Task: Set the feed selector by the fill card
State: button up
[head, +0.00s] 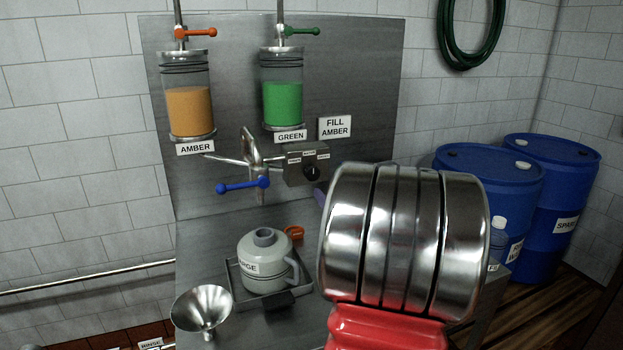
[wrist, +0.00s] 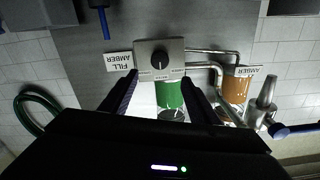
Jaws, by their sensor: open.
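The feed selector is a grey box (head: 306,164) on the steel panel, with a dark round knob (head: 312,173) and small labels too small to read. The fill card (head: 335,128) beside it reads FILL AMBER. In the wrist view, which is upside down, the knob (wrist: 160,61) lies ahead, between the fingers of my gripper (wrist: 160,79). My gripper is open and empty, and apart from the knob as far as I can tell. In the head view my arm hides most of it. The knob's pointer setting cannot be told.
Amber tank (head: 190,108) and green tank (head: 283,99) have an orange lever (head: 197,33) and green lever (head: 301,31) above. A blue-handled valve (head: 243,185) is left of the selector. A grey jug (head: 264,262) and funnel (head: 202,309) stand below. Blue drums (head: 490,185) are right.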

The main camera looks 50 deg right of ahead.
aim_at(313, 176)
jog(key=x, duration=1.4)
jog(key=shift+a, duration=0.1)
jog(key=shift+c, duration=0.2)
jog(key=c, duration=1)
